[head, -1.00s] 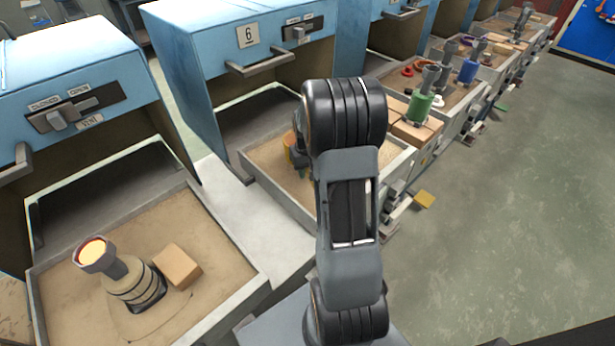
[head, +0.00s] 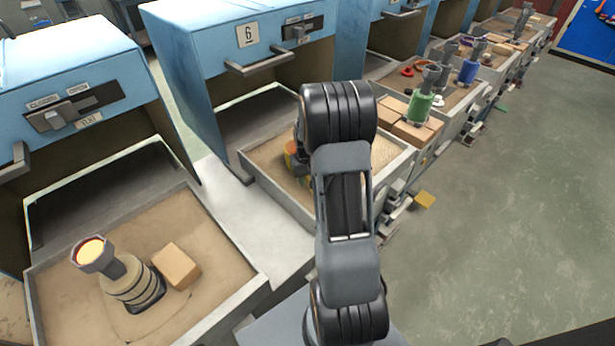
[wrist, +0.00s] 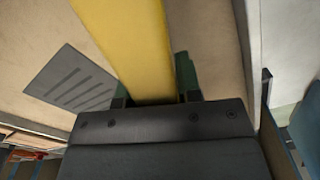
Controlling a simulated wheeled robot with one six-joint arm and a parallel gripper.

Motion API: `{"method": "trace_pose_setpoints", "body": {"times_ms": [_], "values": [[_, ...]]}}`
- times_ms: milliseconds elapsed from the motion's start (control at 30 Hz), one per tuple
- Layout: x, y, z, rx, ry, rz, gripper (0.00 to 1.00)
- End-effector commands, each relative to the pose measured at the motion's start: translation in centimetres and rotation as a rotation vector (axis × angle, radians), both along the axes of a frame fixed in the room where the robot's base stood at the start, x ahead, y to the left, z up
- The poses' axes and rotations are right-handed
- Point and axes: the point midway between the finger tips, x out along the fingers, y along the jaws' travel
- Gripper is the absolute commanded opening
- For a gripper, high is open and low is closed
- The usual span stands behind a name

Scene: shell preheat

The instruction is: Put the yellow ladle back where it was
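In the wrist view a broad yellow bar, which looks like the yellow ladle (wrist: 135,45), runs from the top edge down between the fingers of my gripper (wrist: 155,88). The fingers lie close against both sides of it, so my gripper appears shut on it. In the head view a small yellow-orange part (head: 290,154) shows over the sand tray (head: 266,182) in front of the blue oven marked 6 (head: 248,37). My arm hides most of the ladle and my gripper there. I cannot tell whether the ladle touches the sand.
A dark grey slotted plate (wrist: 72,77) lies on the sand in the wrist view. The right floor is mostly clear.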

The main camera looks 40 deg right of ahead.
Motion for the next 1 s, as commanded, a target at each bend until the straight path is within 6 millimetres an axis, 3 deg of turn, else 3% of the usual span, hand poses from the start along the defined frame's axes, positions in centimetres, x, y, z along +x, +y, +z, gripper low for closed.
{"method": "trace_pose_setpoints", "body": {"times_ms": [233, 567, 1000], "values": [[0.0, 0.0, 0.0, 0.000, 0.001, 0.000, 0.55], [0.0, 0.0, 0.8, 0.000, -0.001, 0.000, 0.55], [0.0, 0.0, 8.7, -0.002, -0.004, 0.000, 0.55]]}}
